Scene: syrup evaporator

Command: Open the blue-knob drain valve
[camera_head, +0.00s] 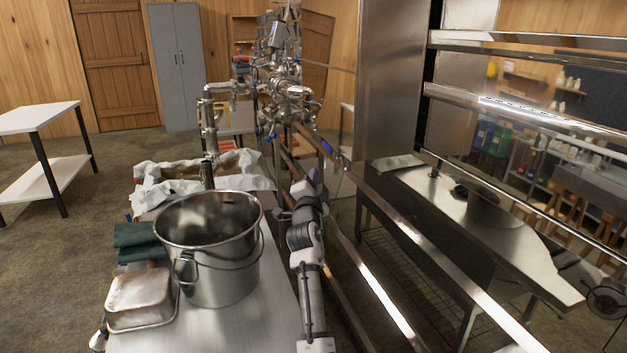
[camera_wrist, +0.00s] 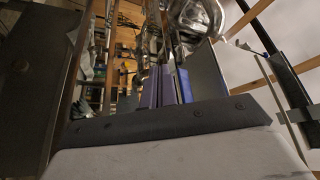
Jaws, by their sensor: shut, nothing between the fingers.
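A steel assembly of pipes and valves (camera_head: 285,90) stands at the back centre in the head view. A small blue part (camera_head: 326,146) shows at its lower right, and another blue part (camera_head: 271,136) lies lower left. I cannot tell which one is the drain valve's knob or how it is turned. My arm reaches up from the bottom centre, and my gripper (camera_head: 311,183) is below and in front of the pipes, apart from them as far as I can see. In the wrist view my gripper (camera_wrist: 168,76) is shut and empty, its purple fingers together.
A steel bucket (camera_head: 210,270) and a metal pan (camera_head: 140,298) stand on a table left of my arm. Long steel rails (camera_head: 400,225) run close along my arm's right side. A white table (camera_head: 40,118) stands at far left, with open floor before it.

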